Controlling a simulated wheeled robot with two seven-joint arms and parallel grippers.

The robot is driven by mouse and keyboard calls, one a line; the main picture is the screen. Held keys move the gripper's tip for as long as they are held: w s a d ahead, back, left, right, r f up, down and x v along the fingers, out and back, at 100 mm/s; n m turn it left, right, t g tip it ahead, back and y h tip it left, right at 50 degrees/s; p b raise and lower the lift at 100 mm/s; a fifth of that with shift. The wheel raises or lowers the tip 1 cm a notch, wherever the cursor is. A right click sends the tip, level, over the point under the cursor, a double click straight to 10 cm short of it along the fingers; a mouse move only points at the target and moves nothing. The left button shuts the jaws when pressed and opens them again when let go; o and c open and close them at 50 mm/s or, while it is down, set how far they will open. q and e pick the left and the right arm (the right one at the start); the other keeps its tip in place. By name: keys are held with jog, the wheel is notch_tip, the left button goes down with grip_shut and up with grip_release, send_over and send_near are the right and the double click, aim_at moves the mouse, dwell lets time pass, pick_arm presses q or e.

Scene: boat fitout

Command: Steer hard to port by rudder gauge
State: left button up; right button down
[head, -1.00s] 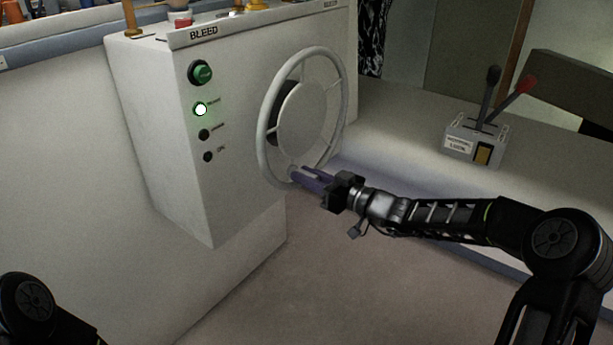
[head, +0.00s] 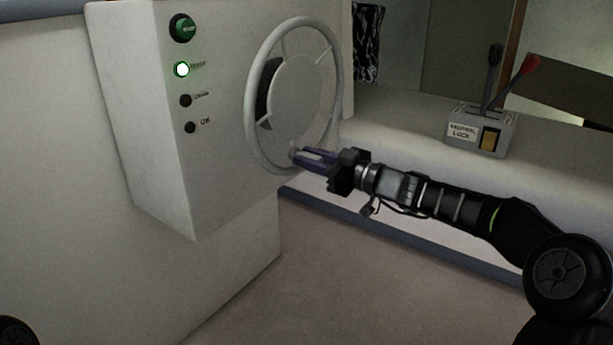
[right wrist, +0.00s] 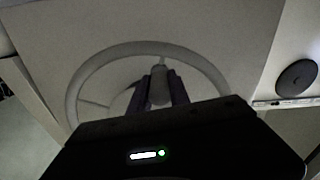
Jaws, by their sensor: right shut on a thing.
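A pale steering wheel (head: 250,105) with thin spokes and a round hub plate stands on the right face of a white console (head: 150,130). My right gripper (head: 299,156) is at the lower part of the wheel's rim, its purple fingers pointing left. In the right wrist view the two fingers (right wrist: 160,88) are shut on a small rounded grey knob (right wrist: 160,80) at the wheel's rim (right wrist: 75,95). No rudder gauge can be made out. My left gripper is out of view.
A lever box (head: 480,130) with black and red levers stands on the ledge at right. The floor (head: 310,270) below is clear.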

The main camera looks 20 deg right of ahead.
jog(key=c, duration=1.5)
grip_release()
jog(key=v, duration=0.8)
jog(key=shift+p, duration=0.3)
